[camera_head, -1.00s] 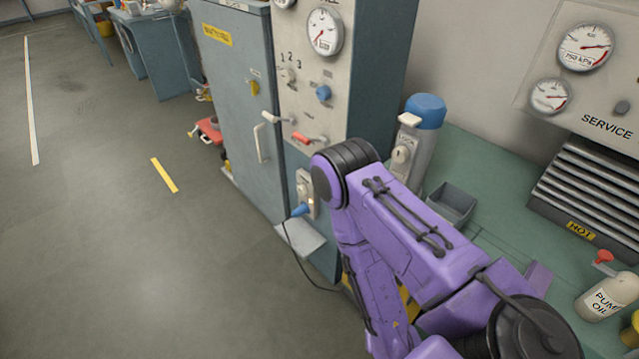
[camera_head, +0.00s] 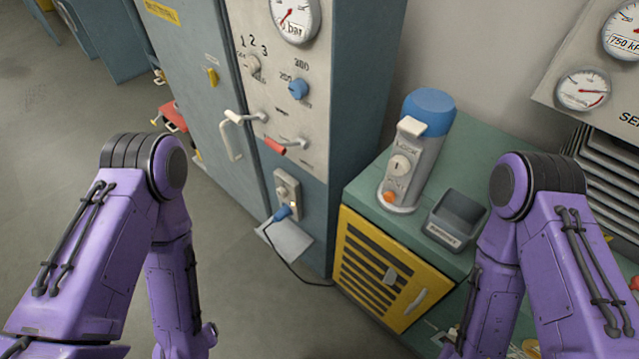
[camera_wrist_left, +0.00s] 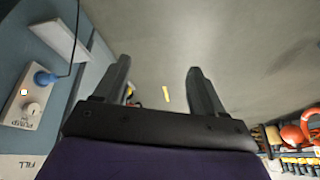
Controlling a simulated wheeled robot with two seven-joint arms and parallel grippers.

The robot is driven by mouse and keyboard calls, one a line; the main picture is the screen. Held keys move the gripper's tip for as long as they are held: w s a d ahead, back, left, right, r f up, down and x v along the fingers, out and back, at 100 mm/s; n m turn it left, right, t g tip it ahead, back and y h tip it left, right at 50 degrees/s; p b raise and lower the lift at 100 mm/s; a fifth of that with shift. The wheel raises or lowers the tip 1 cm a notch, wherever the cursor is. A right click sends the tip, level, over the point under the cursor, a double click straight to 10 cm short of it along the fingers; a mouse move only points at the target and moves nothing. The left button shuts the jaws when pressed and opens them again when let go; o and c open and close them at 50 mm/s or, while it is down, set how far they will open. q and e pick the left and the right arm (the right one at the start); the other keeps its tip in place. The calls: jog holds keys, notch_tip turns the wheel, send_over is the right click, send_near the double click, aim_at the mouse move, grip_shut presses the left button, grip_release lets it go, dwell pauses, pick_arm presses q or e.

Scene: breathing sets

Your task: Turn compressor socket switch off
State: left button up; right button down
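The compressor socket (camera_head: 287,189) is a pale plate low on the blue-grey cabinet front. A blue plug (camera_head: 283,212) with a black cord sits at its lower part, beside a small lit spot. In the left wrist view the socket plate (camera_wrist_left: 28,110) is at the left edge, with a round white switch knob (camera_wrist_left: 33,108), a lit square and the blue plug (camera_wrist_left: 46,78). My left gripper (camera_wrist_left: 160,82) is open and empty, with the socket to the left of its fingers. My right arm shows in the head view, but its gripper does not.
A small shelf (camera_head: 286,240) juts out below the socket, and the cord hangs past it. A yellow louvred cabinet (camera_head: 380,265) stands to the right. The floor at left is open.

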pick_arm(q)
jog(key=w+f+m+t+h+b, duration=0.1)
jog(key=w+f+m+t+b, duration=0.1)
jog(key=w+f+b, duration=0.3)
jog(key=w+f+m+t+b, duration=0.1)
jog(key=w+f+t+b, duration=0.15)
jog(key=w, duration=0.55)
jog(key=m+t+h+b, duration=0.6)
jog(key=m+h+b, duration=0.7)
jog(key=m+b, duration=0.5)
send_near(279, 195)
jog(key=x, duration=0.8)
jog(key=shift+w+d+b, duration=0.25)
jog(key=shift+w+b, duration=0.05)
jog(key=shift+b, duration=0.1)
jog(key=c, duration=1.1)
